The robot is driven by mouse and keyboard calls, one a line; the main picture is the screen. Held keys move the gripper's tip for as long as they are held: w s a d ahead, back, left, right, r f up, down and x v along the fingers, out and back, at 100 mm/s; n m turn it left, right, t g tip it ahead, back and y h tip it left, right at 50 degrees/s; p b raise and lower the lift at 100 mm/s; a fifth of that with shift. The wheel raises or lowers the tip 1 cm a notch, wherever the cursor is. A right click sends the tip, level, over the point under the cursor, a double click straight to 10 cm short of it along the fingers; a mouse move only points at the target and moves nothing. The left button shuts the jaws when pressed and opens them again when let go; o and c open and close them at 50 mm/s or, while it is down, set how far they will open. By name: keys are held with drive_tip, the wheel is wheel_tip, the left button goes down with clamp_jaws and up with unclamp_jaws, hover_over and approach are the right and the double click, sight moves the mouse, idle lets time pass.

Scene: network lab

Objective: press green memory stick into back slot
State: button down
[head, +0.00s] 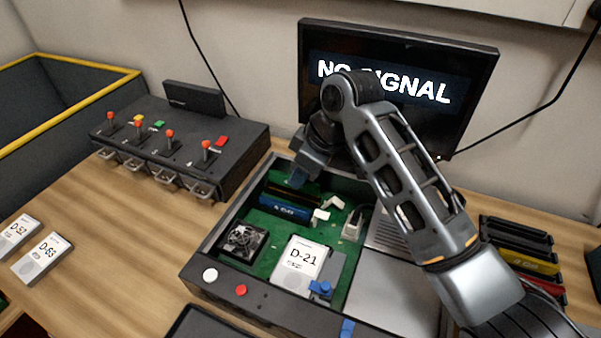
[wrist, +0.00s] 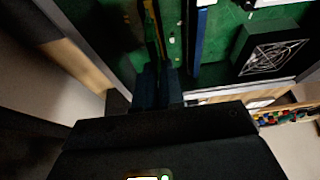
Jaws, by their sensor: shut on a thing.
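The open case holds a green board with a blue memory stick (head: 284,207) standing in the front slot. The blue stick also shows as a strip in the wrist view (wrist: 200,40). My gripper (head: 297,180) is behind it, over the back slot area, pointing down. In the wrist view its dark fingers (wrist: 157,88) are shut on a thin stick with a gold edge (wrist: 152,30), taken as the green memory stick.
White latches (head: 334,203) stand at the slots' right end. A fan (head: 243,241) and a drive marked D-21 (head: 300,262) are in front. The case wall (head: 225,222) is close on the left. The monitor (head: 450,65) stands behind. A rack of coloured sticks (head: 520,255) is right.

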drive_tip(key=shift+f, duration=1.45)
idle(1.5)
drive_tip(key=c, duration=1.2)
unclamp_jaws()
drive_tip(key=shift+s, duration=0.1)
drive_tip(key=c, duration=0.4)
drive_tip(key=shift+o, duration=0.8)
drive_tip(key=shift+r+p, duration=3.6)
drive_tip(key=shift+r, duration=0.55)
drive_tip(key=shift+f, duration=0.1)
